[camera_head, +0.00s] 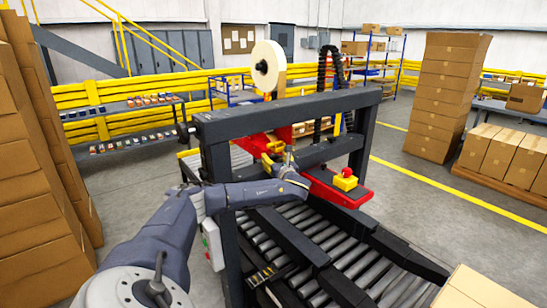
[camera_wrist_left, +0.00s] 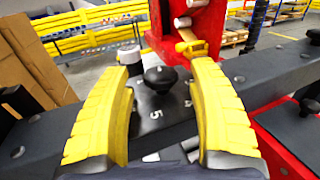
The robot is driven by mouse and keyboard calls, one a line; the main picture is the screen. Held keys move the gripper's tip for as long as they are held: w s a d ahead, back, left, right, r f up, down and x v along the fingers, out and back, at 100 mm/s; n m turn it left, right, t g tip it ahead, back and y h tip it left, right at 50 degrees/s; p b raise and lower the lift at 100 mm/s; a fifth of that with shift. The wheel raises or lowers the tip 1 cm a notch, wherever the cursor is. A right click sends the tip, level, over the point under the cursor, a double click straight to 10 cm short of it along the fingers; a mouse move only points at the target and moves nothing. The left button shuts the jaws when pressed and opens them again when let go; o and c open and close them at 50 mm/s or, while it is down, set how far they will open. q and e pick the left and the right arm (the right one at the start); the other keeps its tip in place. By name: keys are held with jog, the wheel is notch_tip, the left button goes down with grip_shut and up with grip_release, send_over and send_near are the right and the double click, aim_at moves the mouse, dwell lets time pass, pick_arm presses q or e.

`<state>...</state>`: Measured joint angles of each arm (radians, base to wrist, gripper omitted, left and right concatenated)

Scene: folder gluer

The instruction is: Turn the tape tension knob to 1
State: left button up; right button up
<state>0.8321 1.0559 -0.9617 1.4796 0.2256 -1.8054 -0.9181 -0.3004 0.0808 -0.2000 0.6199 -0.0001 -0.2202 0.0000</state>
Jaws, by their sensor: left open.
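The tape tension knob (camera_wrist_left: 160,78) is black and round and stands on a dark plate (camera_wrist_left: 152,125) with white numerals around it. A 5 shows on the near side of the plate; the other numerals and the knob's pointer are too small to read. My left gripper (camera_wrist_left: 162,70) is open, its two yellow fingers on either side of the knob with gaps showing. In the head view my left gripper (camera_head: 284,168) is at the machine's middle, beside the red tape head (camera_head: 258,144), and the knob cannot be made out there. My right gripper is not in view.
The black machine frame (camera_head: 300,104) spans above a roller conveyor (camera_head: 340,258). A tape roll (camera_head: 267,66) stands on top. A red button on a yellow box (camera_head: 345,180) sits right of the gripper. Stacked cartons (camera_head: 437,100) stand behind right.

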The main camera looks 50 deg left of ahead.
pick_arm(q)
jog(key=shift+x, duration=1.1)
grip_shut()
